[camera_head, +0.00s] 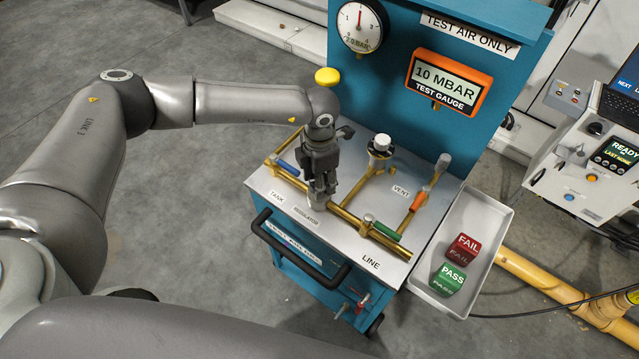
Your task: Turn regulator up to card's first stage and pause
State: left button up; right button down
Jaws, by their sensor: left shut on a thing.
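My left gripper (319,195) reaches down onto the bench top and is shut on the regulator knob (317,202), beside the REGULATOR label. The fingers hide most of the knob. The orange test gauge (448,82) on the blue back panel reads 10 MBAR. A round dial gauge (359,24) with a red needle pointing about straight up is to its left. My right gripper does not show. I cannot make out a stage card.
The cart top (268,185) carries brass pipes with a blue (288,168), an orange (418,202) and a green handle (386,232). A white tray (478,205) at right holds red FAIL (463,247) and green PASS (449,279) blocks. A control box (600,150) stands further right.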

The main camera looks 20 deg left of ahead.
pick_arm(q)
jog(key=shift+m+b, duration=0.6)
jog(key=shift+m, duration=0.1)
jog(key=o, duration=1)
notch_tip(320, 180, up, 12)
jog(key=shift+r, duration=0.1)
dwell(0.3)
